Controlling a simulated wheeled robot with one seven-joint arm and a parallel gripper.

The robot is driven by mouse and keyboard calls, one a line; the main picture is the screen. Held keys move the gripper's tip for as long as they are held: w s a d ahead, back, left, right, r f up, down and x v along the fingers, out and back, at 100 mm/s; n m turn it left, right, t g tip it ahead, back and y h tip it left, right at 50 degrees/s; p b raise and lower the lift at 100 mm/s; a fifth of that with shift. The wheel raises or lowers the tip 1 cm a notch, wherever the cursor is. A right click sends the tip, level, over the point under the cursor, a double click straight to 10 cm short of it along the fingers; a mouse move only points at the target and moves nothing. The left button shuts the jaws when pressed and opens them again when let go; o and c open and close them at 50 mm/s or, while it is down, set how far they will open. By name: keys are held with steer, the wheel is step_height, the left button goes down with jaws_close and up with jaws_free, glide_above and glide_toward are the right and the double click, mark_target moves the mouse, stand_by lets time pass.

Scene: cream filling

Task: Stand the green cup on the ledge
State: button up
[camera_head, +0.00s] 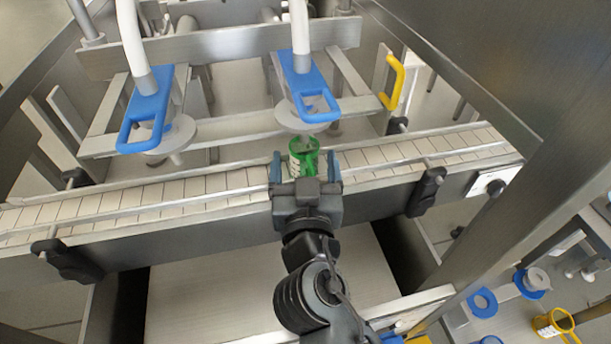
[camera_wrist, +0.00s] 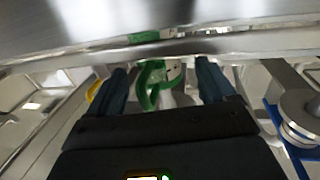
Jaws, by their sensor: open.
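The green cup (camera_head: 296,147) is at the slatted conveyor, just below the right-hand dispenser in the head view. It looks upright, with its green handle toward me. My gripper (camera_head: 305,168) reaches over the conveyor's near rail, and its two fingers stand apart on either side of the cup. In the wrist view the cup's green handle (camera_wrist: 148,86) shows between the open fingers (camera_wrist: 163,84), with gaps to both. A metal rail hides part of the cup there. I cannot tell which surface is the ledge.
Two dispensers with blue handles (camera_head: 148,112) (camera_head: 308,88) hang over the conveyor (camera_head: 130,199); the right one is close to my gripper. Metal rails run along the conveyor. A yellow handle (camera_head: 396,80) is at the back right. Blue and yellow cups (camera_head: 553,323) stand at the lower right.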

steer(key=shift+w+a, duration=0.1)
steer(key=shift+w, duration=0.9)
steer(key=shift+c, duration=0.5)
steer(key=c, duration=1)
